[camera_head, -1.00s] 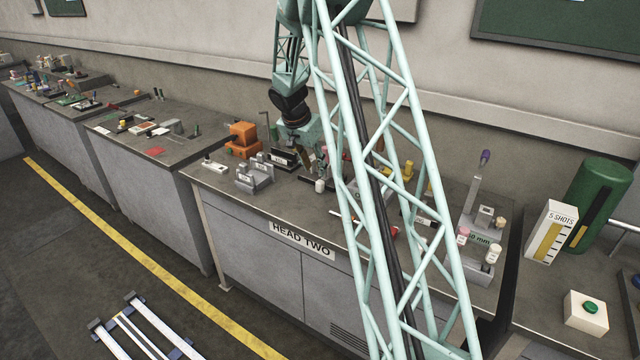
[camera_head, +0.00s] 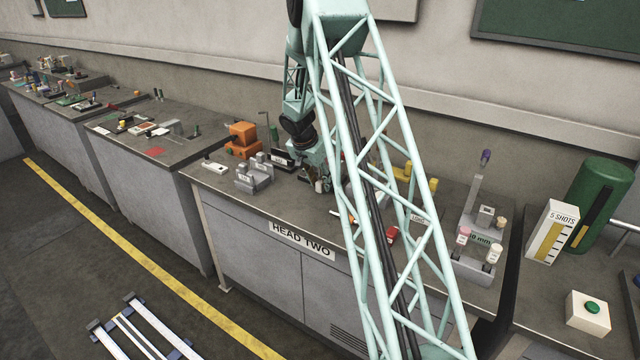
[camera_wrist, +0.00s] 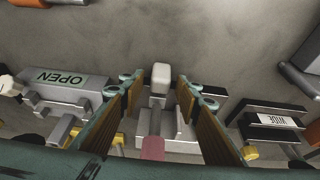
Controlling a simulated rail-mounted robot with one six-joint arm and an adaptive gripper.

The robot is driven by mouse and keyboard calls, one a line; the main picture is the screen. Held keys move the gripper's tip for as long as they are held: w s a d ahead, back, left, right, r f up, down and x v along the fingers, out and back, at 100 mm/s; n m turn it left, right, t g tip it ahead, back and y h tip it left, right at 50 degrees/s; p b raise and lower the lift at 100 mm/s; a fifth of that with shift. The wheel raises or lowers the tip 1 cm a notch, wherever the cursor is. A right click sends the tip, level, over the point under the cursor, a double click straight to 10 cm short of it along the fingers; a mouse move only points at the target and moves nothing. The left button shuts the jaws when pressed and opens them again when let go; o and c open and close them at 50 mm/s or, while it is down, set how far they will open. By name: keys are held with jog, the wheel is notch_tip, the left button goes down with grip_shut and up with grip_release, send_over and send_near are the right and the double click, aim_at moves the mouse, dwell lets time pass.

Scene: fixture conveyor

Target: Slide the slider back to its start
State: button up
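My gripper (camera_wrist: 160,88) is open in the wrist view. Its two brown-padded fingers stand on either side of a narrow grey fixture (camera_wrist: 169,130) with a pale rounded block (camera_wrist: 161,74) at its far end. Small gaps show between the fingers and that block. A dull pink knob (camera_wrist: 152,148) lies nearer the camera, between the fingers. I cannot tell for certain which of these parts is the slider. In the head view my gripper (camera_head: 321,182) is low over the middle of the HEAD TWO bench (camera_head: 290,205), small and partly hidden by my arm.
In the wrist view a grey block marked OPEN (camera_wrist: 62,84) stands left and a black-and-white labelled fixture (camera_wrist: 268,120) stands right. In the head view an orange machine (camera_head: 243,138) and grey blocks (camera_head: 254,178) stand left, and a grey gauge stand (camera_head: 478,262) right.

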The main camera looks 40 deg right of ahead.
dwell(0.3)
grip_shut()
jog(key=w+b, duration=0.1)
jog(key=w, duration=0.2)
jog(key=w+a+b, duration=0.1)
jog(key=w, duration=0.2)
jog(key=w+a+b, duration=0.1)
jog(key=w, duration=0.2)
jog(key=shift+a+f, duration=0.1)
jog(key=shift+a, duration=0.15)
jog(key=shift+w+a, duration=0.2)
jog(key=shift+w, duration=0.4)
grip_release()
jog(key=shift+w, duration=0.15)
jog(key=v, duration=1.2)
